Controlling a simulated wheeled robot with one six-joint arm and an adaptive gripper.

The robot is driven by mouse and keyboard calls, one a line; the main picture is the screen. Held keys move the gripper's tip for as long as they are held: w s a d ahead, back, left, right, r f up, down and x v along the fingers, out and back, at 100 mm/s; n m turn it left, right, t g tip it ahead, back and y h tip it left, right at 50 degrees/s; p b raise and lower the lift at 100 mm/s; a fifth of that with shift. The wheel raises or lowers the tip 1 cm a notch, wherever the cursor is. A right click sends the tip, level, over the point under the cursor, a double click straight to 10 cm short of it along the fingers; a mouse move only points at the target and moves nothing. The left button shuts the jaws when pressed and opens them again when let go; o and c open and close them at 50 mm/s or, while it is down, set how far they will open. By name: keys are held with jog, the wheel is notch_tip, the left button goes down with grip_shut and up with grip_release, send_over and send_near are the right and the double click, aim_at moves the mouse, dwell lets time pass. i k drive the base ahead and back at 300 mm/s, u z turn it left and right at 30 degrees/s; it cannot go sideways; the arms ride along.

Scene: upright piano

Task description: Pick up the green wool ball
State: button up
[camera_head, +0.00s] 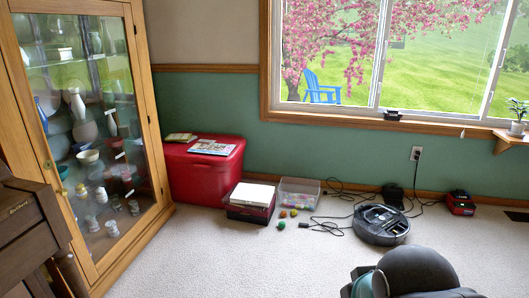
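A small green ball (281,225) lies on the pale carpet in the camera_head view, just left of the bottom centre of the room's far wall. Two other small balls lie close behind it, a yellow-orange one (283,214) and a pinkish one (294,213). At this size their wool texture cannot be made out. Dark rounded parts of my arm show at the bottom right, apart from the balls. My gripper's fingers do not show.
Behind the balls stand a clear plastic bin (300,192) and a dark red box (250,212) with white contents. A round robot vacuum (381,225) and loose black cables (328,228) lie to the right. A glass cabinet (95,130) stands left. The carpet in front is clear.

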aim_at(282, 224)
jog(key=u, duration=0.05)
jog(key=i, duration=1.8)
jog(key=u, duration=2)
jog(key=i, duration=1.4)
jog(key=z, duration=3.7)
